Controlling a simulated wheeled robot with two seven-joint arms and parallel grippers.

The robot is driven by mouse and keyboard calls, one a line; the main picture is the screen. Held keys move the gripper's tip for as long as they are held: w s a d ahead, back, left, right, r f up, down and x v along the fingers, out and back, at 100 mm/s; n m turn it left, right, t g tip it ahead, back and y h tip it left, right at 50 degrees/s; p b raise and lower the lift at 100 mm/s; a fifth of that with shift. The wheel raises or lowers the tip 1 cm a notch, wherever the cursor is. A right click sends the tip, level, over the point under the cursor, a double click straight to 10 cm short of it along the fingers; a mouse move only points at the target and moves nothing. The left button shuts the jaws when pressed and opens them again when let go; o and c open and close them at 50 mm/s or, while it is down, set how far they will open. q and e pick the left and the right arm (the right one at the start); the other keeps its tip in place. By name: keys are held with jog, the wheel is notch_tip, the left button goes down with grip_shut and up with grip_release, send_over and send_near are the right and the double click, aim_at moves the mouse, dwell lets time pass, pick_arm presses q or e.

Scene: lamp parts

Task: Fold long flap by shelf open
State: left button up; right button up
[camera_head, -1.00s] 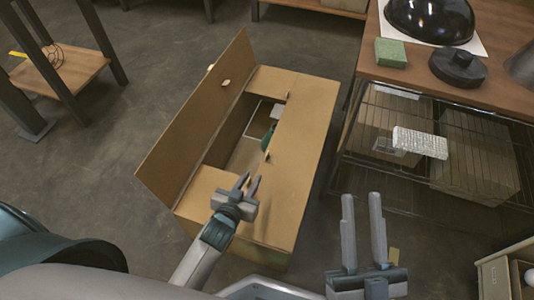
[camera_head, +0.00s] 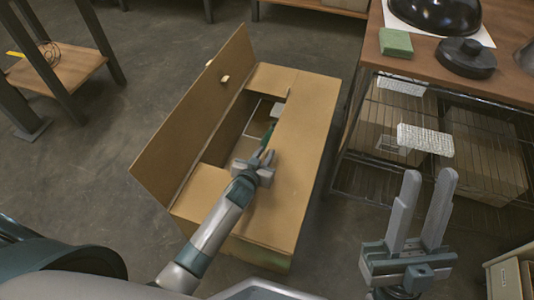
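The cardboard box (camera_head: 262,256) stands on the floor. Its long flap on the shelf side (camera_head: 299,150) lies flat over the right part of the opening. The other long flap (camera_head: 197,104) stands up, leaning outward to the left. The near short flap (camera_head: 201,187) and far short flap (camera_head: 271,79) lie folded in. My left gripper (camera_head: 263,154) is at the inner edge of the shelf-side flap, fingers slightly apart; contact with the flap is unclear. My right gripper (camera_head: 428,175) is open and empty, right of the box.
A wire shelf (camera_head: 380,180) under a wooden table (camera_head: 430,66) stands close to the box's right side. A white textured block (camera_head: 425,140) is at the shelf's front. A small wooden-shelved stand (camera_head: 62,68) is at far left. The floor left of the box is clear.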

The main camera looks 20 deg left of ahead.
pick_arm(q)
jog(key=shift+x, duration=1.1)
grip_shut()
dwell(0.8)
